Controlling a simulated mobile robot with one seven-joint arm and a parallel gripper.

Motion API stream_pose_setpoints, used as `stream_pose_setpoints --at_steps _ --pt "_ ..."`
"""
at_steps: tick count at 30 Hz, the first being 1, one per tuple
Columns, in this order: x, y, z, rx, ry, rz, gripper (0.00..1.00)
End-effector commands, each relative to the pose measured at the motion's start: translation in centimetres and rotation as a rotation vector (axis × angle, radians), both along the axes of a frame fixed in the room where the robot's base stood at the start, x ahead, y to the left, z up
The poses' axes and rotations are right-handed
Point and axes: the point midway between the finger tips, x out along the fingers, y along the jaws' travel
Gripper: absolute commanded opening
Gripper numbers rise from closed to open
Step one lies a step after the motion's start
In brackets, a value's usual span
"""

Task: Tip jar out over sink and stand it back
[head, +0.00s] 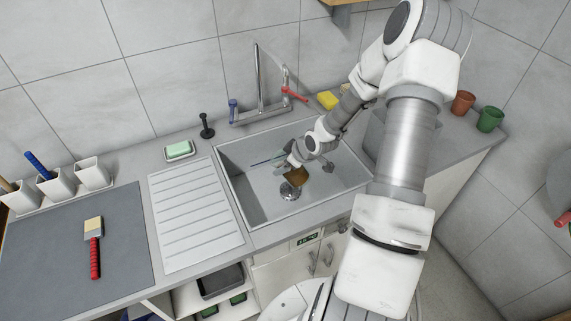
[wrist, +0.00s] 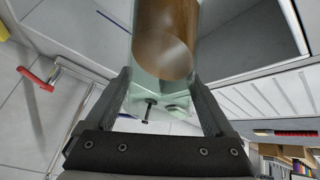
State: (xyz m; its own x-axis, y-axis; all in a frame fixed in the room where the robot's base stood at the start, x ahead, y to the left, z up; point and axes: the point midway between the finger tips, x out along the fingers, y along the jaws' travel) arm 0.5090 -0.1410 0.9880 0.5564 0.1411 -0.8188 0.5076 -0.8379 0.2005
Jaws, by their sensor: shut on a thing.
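The jar is clear, greenish glass with brown contents; it shows in the head view (head: 297,176) and large in the wrist view (wrist: 166,45). My gripper (head: 291,160) is shut on it, with one dark finger on each side in the wrist view (wrist: 162,88). The jar is held over the sink (head: 255,204), above and close to the round drain. It looks tilted, with the brown part toward the drain side. My gripper hides part of it, and I cannot tell whether anything is flowing out.
A tall tap (head: 261,82) with a red lever stands behind the basin. A ribbed drainboard (head: 196,215) lies left of it, with a green soap dish (head: 179,150) behind.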

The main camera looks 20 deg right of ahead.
Motion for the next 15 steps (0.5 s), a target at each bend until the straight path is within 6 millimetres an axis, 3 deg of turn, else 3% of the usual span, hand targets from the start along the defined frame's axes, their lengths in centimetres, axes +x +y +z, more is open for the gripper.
stream_pose_setpoints --at_steps 15 --pt "0.19 0.04 -0.61 -0.125 0.107 0.002 0.00"
